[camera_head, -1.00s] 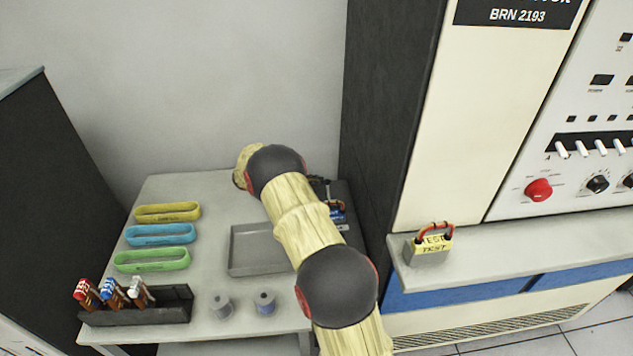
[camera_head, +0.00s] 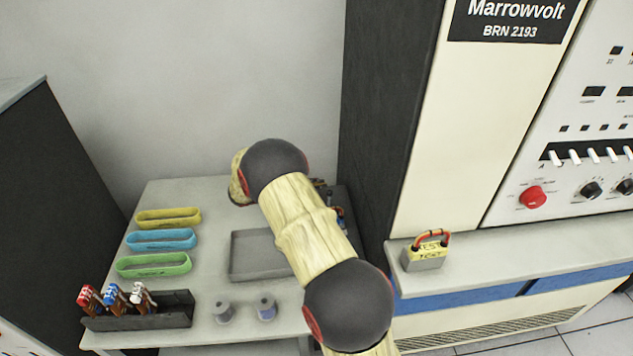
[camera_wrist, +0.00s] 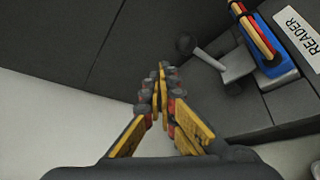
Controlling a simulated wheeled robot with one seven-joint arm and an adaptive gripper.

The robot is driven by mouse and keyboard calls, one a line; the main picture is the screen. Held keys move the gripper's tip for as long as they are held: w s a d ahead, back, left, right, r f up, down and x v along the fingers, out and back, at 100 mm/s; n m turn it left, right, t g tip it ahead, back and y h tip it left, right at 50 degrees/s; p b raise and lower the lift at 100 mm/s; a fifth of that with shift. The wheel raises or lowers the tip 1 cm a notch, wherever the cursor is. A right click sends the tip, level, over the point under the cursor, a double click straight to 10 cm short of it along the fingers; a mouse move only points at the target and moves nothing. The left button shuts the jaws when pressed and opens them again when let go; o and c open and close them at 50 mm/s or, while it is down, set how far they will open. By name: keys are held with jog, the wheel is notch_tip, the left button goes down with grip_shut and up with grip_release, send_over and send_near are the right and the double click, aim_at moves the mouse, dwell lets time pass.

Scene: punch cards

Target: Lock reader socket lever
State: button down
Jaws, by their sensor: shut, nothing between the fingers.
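The reader (camera_wrist: 285,85), a dark block with a white "READER" label (camera_wrist: 299,35), fills the upper right of the wrist view. A blue part with red and yellow pieces (camera_wrist: 268,42) sits in its light grey socket. The socket lever (camera_wrist: 203,55) extends left from the socket to a round grey knob. My gripper (camera_wrist: 160,82) is shut and empty, its fingertips below and left of the knob, seemingly apart from it.
The table (camera_head: 205,215) holds yellow (camera_head: 168,217), blue (camera_head: 160,239) and green (camera_head: 153,264) trays, a grey tray (camera_head: 240,256), two spools (camera_head: 266,308) and a black rack (camera_head: 180,308). A tall cabinet (camera_head: 385,130) stands right. A padlock-like block (camera_head: 424,257) sits on its ledge.

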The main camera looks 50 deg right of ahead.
jog(key=shift+s+a+r+p, duration=0.4)
jog(key=shift+s+a+p, duration=0.05)
jog(key=shift+s+a, duration=0.4)
jog(key=shift+s, duration=0.1)
